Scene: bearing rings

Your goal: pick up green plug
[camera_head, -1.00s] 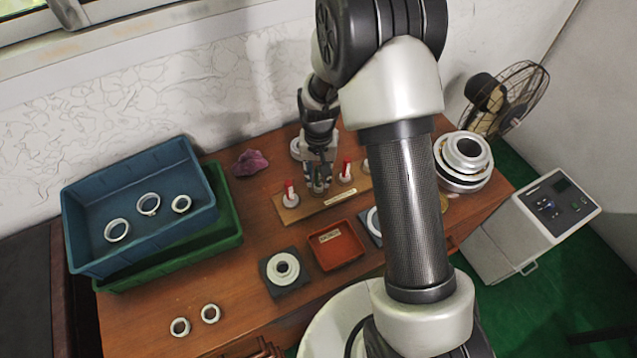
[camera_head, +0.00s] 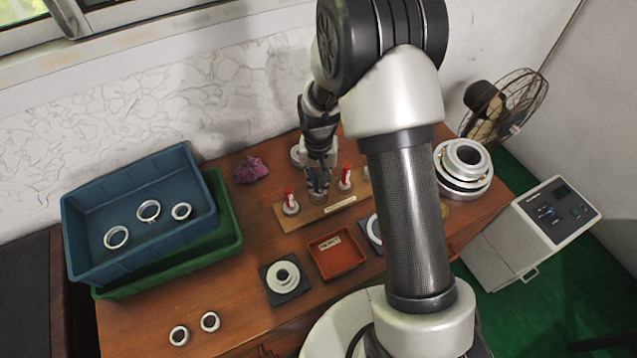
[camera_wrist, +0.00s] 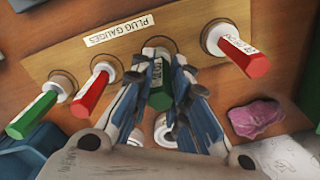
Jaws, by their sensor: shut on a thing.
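My gripper (camera_wrist: 160,95) is shut on a green plug (camera_wrist: 158,94), with one finger on each side of its handle. The plug's far end lies over a dark round hole in the wooden plug gauge board (camera_wrist: 200,22). I cannot tell whether it still touches the board. In the head view my gripper (camera_head: 318,182) is over the middle of the board (camera_head: 291,221), and the fingers largely hide the plug. A second green plug (camera_wrist: 32,115) stands at the left of the wrist view, beside a red plug (camera_wrist: 91,94). Another red plug (camera_wrist: 244,60) stands on the right.
A purple rock (camera_head: 251,169) lies behind the board. A red tray (camera_head: 337,259) and a ring on a dark pad (camera_head: 284,277) are in front. Blue (camera_head: 75,235) and green (camera_head: 228,243) bins stand left. Stacked rings (camera_head: 464,165) stand right. My arm hides part of the table.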

